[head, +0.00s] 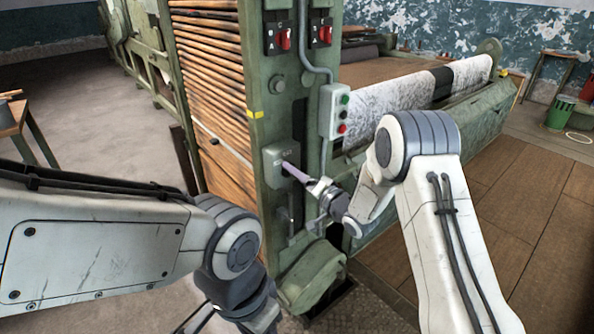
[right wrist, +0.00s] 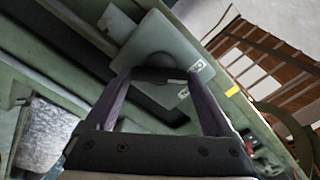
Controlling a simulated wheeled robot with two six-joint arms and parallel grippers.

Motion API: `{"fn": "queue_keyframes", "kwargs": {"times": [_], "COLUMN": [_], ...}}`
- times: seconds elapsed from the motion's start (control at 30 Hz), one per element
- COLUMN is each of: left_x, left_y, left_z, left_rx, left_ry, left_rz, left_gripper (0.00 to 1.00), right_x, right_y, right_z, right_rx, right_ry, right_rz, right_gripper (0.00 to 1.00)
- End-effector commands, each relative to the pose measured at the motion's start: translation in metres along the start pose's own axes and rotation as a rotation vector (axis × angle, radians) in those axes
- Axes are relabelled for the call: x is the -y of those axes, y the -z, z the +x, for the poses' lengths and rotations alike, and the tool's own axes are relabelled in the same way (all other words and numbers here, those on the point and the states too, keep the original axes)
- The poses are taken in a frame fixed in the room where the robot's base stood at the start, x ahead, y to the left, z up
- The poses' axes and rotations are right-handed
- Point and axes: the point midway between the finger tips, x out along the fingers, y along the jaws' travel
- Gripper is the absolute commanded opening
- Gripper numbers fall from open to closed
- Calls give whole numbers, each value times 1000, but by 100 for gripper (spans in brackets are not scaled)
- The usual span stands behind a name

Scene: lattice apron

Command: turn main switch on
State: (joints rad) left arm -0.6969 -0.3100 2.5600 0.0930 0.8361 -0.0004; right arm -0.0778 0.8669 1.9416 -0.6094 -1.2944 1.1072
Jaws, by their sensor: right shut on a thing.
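The main switch (head: 275,164) is a grey-green box on the machine's front upright, at the centre of the head view. In the right wrist view its box (right wrist: 170,42) is at the top, with a dark rounded knob (right wrist: 157,62) and small white label plates. My right gripper (head: 288,166) reaches the box from the right. Its two purple fingers stand on either side of the knob and are shut on it. They hide much of the knob in the head view. My left gripper is low in the head view, partly cut off by the bottom edge, with its fingertips unclear.
A box with green and red buttons (head: 334,112) and a grey conduit are just above my right gripper. Red rotary switches (head: 284,38) are higher on the upright. Wooden slats (head: 205,75) are to the left. A pale fabric roll (head: 400,95) lies behind my right arm.

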Motion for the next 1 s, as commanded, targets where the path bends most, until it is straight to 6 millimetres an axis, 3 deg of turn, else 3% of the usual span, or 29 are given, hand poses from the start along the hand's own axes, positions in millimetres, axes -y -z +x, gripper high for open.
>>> {"fn": "queue_keyframes", "kwargs": {"times": [0.5,1.0], "left_x": [-2,-3], "left_y": [2,2], "left_z": [-28,-36], "left_rx": [0,0], "left_ry": [0,0], "left_rz": [0,0], "left_gripper": [50,50], "right_x": [-1,-3], "right_y": [1,0], "right_z": [0,0], "right_rx": [0,-1], "right_ry": [-1,-1], "right_rz": [456,657], "right_gripper": [32,32]}}
